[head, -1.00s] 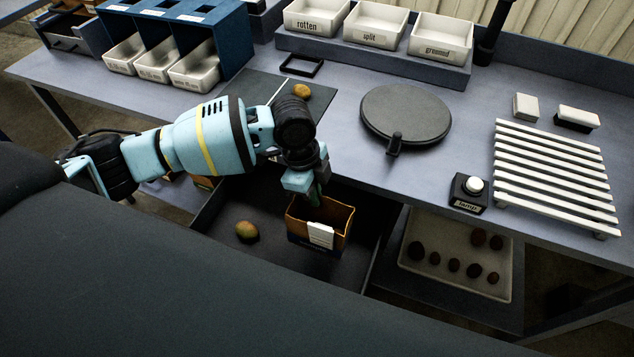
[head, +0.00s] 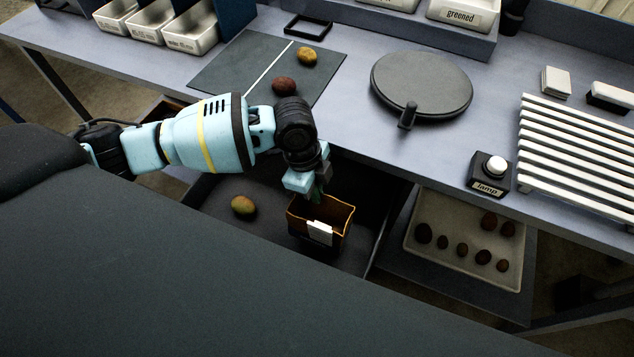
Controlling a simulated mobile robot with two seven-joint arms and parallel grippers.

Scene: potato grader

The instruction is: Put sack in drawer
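The sack (head: 340,222), an open-topped brown bag with an orange rim, a dark lower part and a white label, stands upright within the open dark drawer (head: 268,228) below the bench. My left gripper (head: 317,191) points down at the sack's back rim from above. Its fingertips overlap the rim and the sack's mouth, so I cannot tell whether they are shut on it. The inside of the sack is mostly hidden. My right gripper is not in view.
A greenish-yellow potato (head: 243,205) lies in the drawer left of the sack. A white tray (head: 455,262) with several dark potatoes sits to the right. On the bench are a round dark turntable (head: 421,82), a lamp button (head: 490,173), a white slatted rack (head: 580,150) and two potatoes on a dark mat (head: 235,68).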

